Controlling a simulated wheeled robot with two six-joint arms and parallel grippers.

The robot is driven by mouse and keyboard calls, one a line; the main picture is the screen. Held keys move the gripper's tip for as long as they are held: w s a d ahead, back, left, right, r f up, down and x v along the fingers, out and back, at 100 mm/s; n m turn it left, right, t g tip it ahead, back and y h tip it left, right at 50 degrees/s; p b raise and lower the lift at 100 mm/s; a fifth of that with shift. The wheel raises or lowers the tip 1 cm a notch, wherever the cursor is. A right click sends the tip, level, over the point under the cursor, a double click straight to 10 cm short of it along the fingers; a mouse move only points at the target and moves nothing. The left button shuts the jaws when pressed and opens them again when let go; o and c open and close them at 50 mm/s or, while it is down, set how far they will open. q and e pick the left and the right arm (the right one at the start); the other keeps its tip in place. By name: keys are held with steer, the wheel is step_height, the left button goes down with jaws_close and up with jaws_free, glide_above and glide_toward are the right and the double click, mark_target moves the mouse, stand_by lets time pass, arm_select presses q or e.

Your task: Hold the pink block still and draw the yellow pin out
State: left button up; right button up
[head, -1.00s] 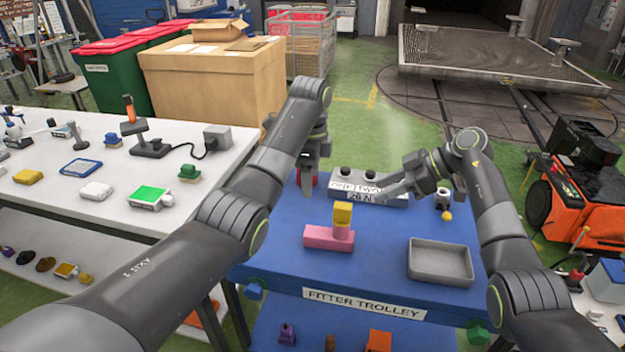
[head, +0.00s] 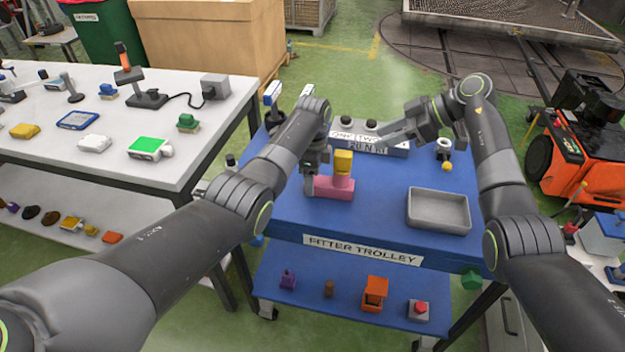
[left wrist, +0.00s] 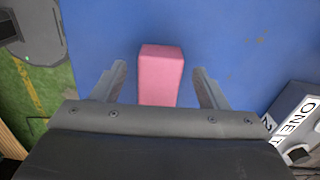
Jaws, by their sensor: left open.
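The pink block (head: 336,189) lies on the blue trolley top, and the yellow pin (head: 343,163) stands upright in it. My left gripper (head: 310,186) is at the block's left end and covers part of it. In the left wrist view the pink block (left wrist: 161,75) lies between the open fingers of my left gripper (left wrist: 158,70), with a gap on each side. The pin does not show in that view. My right gripper (head: 385,139) is at the back of the trolley by the labelled box, apart from the block and pin. Its finger gap is not clear.
A grey tray (head: 438,226) sits at the right of the trolley top (head: 375,215). The labelled box (head: 362,148) with dark knobs is behind the block. A small white item with a yellow ball (head: 446,167) is at the back right. The trolley's front middle is clear.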

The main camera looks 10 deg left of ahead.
arm_select(q)
steer(key=shift+f, duration=0.85)
steer(key=c, duration=1.3)
steer(key=shift+o, duration=0.2)
